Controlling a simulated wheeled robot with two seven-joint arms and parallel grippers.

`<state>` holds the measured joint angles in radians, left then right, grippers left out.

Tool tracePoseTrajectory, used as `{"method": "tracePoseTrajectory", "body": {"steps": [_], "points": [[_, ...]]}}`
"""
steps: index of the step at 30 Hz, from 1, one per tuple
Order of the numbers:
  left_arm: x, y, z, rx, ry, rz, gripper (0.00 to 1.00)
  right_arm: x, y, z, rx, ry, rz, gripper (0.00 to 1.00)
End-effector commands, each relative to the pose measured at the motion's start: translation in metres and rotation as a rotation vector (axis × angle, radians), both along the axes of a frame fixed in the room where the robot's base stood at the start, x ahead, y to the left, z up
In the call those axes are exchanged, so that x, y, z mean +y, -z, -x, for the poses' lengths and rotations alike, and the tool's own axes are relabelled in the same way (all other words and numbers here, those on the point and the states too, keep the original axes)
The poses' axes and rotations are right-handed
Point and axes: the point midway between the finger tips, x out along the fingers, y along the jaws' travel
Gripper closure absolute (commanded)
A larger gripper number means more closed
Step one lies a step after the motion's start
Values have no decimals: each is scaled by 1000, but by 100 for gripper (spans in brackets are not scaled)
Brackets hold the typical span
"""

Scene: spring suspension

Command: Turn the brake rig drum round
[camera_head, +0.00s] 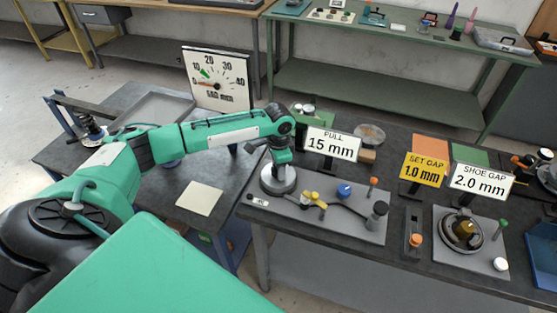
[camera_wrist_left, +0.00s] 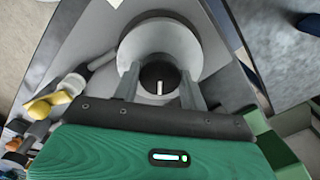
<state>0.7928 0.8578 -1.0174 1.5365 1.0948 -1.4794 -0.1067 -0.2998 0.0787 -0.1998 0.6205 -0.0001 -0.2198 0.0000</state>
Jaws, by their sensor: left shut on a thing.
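The brake rig drum (camera_head: 278,181) is a pale grey cylinder at the left end of a grey base plate (camera_head: 340,225) on the dark bench. In the left wrist view the drum (camera_wrist_left: 188,45) shows from above as a pale ring around a dark centre with a short white mark (camera_wrist_left: 159,87). My left gripper (camera_head: 279,165) is over the drum, pointing down. The exact contact is partly hidden. My right gripper is not in view.
The plate also carries a yellow lever (camera_head: 313,198), a blue knob (camera_head: 344,190) and a dark post (camera_head: 377,215). A "PULL 15 mm" sign (camera_head: 332,144) stands behind. A second rig (camera_head: 463,232) sits right. A dial board (camera_head: 216,78) stands on the left table.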

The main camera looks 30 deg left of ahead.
Motion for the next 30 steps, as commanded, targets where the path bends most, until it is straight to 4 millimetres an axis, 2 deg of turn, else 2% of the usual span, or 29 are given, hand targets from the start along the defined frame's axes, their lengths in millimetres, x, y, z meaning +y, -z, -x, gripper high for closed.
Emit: {"method": "tracePoseTrajectory", "body": {"steps": [1, 12, 30], "points": [[0, -5, 0, -1, 44, 2, 80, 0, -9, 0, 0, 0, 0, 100], [-1, -3, -1, -3, 395, 2, 80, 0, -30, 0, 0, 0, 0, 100], [-2, -2, 0, -4, 878, 3, 80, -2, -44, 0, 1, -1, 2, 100]]}}
